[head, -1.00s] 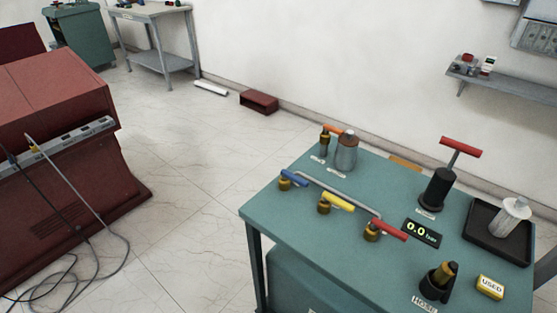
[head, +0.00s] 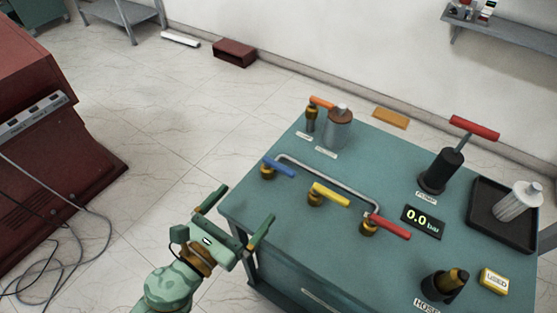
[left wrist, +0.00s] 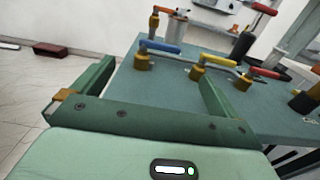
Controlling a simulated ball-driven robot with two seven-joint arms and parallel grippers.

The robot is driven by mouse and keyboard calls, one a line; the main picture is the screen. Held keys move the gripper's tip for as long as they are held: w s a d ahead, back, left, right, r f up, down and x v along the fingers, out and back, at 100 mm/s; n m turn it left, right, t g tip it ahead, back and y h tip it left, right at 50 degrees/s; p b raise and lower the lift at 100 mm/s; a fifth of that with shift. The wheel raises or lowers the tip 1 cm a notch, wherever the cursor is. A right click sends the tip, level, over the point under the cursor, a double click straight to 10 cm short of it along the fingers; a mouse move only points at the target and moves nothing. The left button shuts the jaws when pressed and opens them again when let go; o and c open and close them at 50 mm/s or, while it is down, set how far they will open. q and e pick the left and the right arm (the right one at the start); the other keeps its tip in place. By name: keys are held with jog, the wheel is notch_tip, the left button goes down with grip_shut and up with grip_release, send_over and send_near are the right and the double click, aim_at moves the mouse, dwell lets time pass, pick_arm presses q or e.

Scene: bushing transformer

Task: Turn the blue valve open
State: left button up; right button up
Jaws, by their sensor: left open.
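The blue valve (head: 279,167) has a blue lever on a brass body and stands at the left front of the teal table (head: 290,225). It also shows in the left wrist view (left wrist: 160,46), ahead of and between the fingers. My left gripper (head: 241,209) is open and empty, off the table's left front corner, apart from the valve. Its two green fingers also show in the left wrist view (left wrist: 155,88). A yellow valve (head: 330,195) and a red valve (head: 388,228) stand to the right in a row along a grey pipe. My right gripper is not seen.
A gauge (head: 423,219) reads 0.0 bar. A pump (head: 441,172) with a red handle, a metal canister (head: 337,131), an orange-handled valve (head: 312,115), a black tray (head: 485,230) and a hose fitting (head: 444,285) also occupy the table.

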aim_at(277, 168)
pick_arm(q)
jog(key=p+x, duration=0.1)
jog(key=x, duration=1.2)
jog(key=shift+w+d, duration=0.2)
jog(key=shift+d, duration=0.05)
jog(key=c, duration=1.4)
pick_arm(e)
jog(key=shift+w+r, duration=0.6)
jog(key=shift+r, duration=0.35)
